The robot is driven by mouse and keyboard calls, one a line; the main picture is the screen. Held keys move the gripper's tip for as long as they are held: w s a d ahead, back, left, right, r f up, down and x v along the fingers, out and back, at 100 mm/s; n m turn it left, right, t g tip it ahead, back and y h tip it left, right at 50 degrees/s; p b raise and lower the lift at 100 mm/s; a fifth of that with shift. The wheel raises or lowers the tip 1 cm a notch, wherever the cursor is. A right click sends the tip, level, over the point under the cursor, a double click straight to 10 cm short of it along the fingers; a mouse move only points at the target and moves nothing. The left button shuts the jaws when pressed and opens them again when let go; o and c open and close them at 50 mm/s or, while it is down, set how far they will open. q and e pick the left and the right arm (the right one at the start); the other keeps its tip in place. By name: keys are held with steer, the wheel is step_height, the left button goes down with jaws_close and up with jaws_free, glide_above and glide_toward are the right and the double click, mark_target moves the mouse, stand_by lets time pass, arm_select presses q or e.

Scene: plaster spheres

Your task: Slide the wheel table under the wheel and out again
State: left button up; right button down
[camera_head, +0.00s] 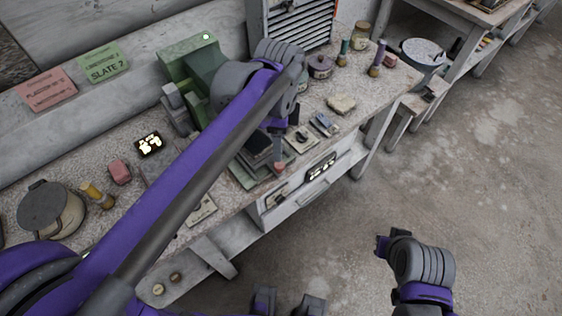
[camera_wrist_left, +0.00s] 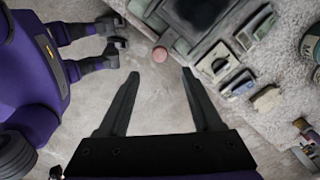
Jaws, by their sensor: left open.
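A green machine (camera_head: 200,62) stands at the back of the bench, partly hidden by my left arm. A dark block, which looks like the wheel table (camera_head: 257,148), sits low at its front on a green base. A round pink knob (camera_head: 280,167) is at its front end. In the left wrist view the knob (camera_wrist_left: 160,54) lies just beyond and between the fingertips of my left gripper (camera_wrist_left: 160,73), which is open and empty. The wheel is not clearly visible. My right arm's end (camera_head: 383,246) is over the floor at lower right, its jaws unclear.
A drawer front (camera_head: 305,187) is below the bench edge. The floor (camera_head: 450,190) at right is clear.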

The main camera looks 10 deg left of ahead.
mark_target(279, 164)
arm_select(q)
step_height(279, 164, down, 9)
steer(key=shift+f+b, duration=0.1)
steer(key=shift+b, duration=0.25)
steer(key=shift+c, duration=0.3)
jaws_close()
stand_by(1.0)
